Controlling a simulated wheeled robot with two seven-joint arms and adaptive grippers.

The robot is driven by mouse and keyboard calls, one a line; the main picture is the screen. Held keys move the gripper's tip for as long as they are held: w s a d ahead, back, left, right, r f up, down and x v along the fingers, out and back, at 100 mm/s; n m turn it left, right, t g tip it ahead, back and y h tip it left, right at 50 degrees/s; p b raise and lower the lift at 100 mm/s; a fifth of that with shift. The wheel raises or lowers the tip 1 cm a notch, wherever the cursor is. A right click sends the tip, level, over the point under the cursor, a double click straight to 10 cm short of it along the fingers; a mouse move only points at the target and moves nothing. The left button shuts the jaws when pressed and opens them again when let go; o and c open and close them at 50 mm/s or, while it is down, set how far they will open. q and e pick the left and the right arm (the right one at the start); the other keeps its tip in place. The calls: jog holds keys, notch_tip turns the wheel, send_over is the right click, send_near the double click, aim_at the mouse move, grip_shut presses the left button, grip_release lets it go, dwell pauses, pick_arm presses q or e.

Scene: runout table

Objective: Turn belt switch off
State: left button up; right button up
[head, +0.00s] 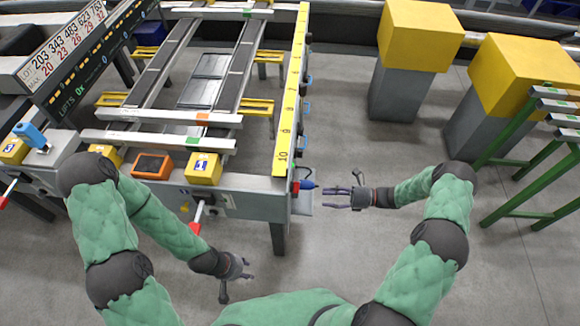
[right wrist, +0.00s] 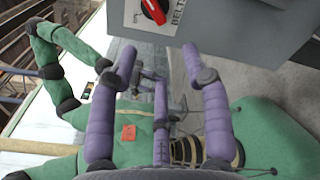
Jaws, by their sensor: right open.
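The belt switch (right wrist: 153,11) is a red knob on a white plate, marked "BELTS", on a grey box (right wrist: 235,25). It shows at the top of the right wrist view, partly cut off, and its knob is tilted. My right gripper (right wrist: 160,58) is open and empty, its purple fingers spread below the switch and not touching it. In the head view my right gripper (head: 326,198) is just right of the runout table's near right corner; the knob's face cannot be made out there. My left gripper (head: 235,278) hangs low in front of the table, empty, with its fingers apart.
Yellow-topped blocks (head: 418,38) and a green rack (head: 530,130) stand right, with open floor between.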

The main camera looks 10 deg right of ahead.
aim_at(295, 187)
pick_arm(q)
jog(key=shift+w+a+f+b, duration=0.1)
jog(key=shift+w+f+b, duration=0.25)
jog(key=shift+f+b, duration=0.55)
pick_arm(e)
jog(key=w+x, duration=0.1)
jog(key=x, duration=0.9)
jog(key=shift+w+r, duration=0.3)
jog(key=shift+r, duration=0.3)
grip_shut()
